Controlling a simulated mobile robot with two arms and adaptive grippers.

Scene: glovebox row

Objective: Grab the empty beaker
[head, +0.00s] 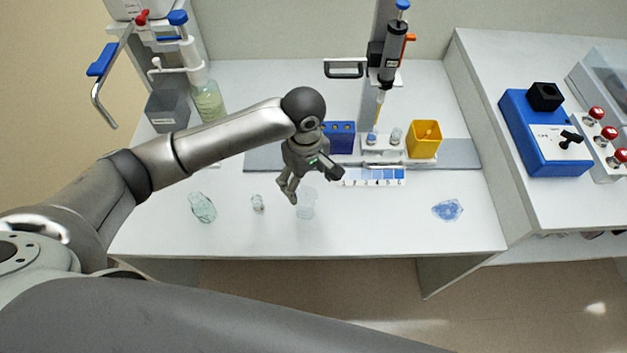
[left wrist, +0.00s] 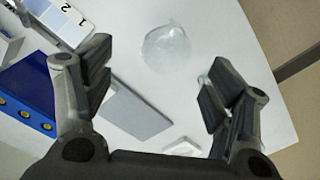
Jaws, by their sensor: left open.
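A clear, see-through beaker (head: 306,203) stands on the white bench, close to its front edge. I see no liquid in it. It also shows in the left wrist view (left wrist: 167,48), beyond the fingertips and between their lines. My left gripper (head: 313,182) is open and empty, just above and behind the beaker, partly overlapping it in the head view. My right gripper is in neither view.
Clear glassware (head: 203,207) and a small glass piece (head: 257,203) are left of the beaker. A blue-tinted piece (head: 447,210) lies to the right. Behind are a blue rack (head: 341,138), a yellow box (head: 424,139) and a pipette (head: 391,55). The bench between beaker and blue-tinted piece is clear.

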